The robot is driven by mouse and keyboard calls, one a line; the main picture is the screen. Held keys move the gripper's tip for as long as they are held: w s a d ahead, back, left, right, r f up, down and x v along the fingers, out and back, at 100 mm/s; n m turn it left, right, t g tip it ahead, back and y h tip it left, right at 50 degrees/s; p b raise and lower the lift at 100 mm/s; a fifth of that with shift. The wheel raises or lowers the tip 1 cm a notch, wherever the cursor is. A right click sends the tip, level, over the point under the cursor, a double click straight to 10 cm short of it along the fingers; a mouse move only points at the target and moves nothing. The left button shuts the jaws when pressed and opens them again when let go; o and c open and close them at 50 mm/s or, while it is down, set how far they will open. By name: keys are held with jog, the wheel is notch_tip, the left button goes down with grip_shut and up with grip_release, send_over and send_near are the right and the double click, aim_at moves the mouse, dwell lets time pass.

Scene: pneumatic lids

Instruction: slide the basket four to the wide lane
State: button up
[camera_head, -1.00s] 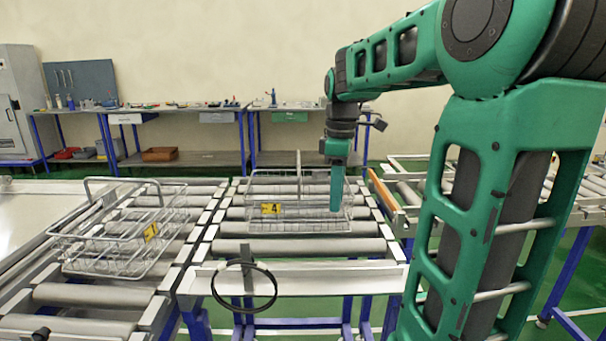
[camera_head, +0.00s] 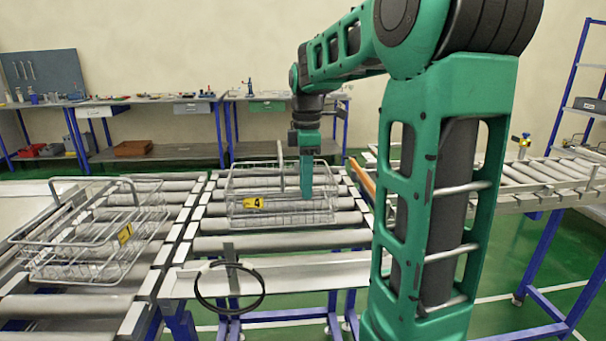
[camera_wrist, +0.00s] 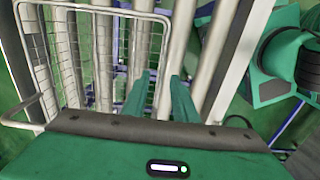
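Basket four (camera_head: 282,218), a wire basket with a yellow tag marked 4, stands upright on the middle roller lane (camera_head: 285,243). It has a tall wire handle. My gripper (camera_head: 306,198) points down at the basket's right part in the head view. In the wrist view, the two green fingers (camera_wrist: 159,80) stand apart, and the basket's right rim (camera_wrist: 161,55) runs in the gap between them. I cannot tell whether either finger touches the wire. Which lane is the wide one is not marked in view.
Another wire basket (camera_head: 90,240) with a yellow tag stands on the left roller lane (camera_head: 70,306). An orange bar (camera_head: 362,182) lies at the middle lane's right edge. A further roller conveyor (camera_head: 545,175) stands at right. A black ring (camera_head: 230,308) hangs at the near end.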

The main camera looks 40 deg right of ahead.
send_over(306, 225)
notch_tip(306, 225, down, 7)
jog(key=shift+w+f, duration=0.15)
jog(key=shift+c, duration=0.4)
grip_shut()
jog(key=shift+d, duration=0.1)
dwell(1.1)
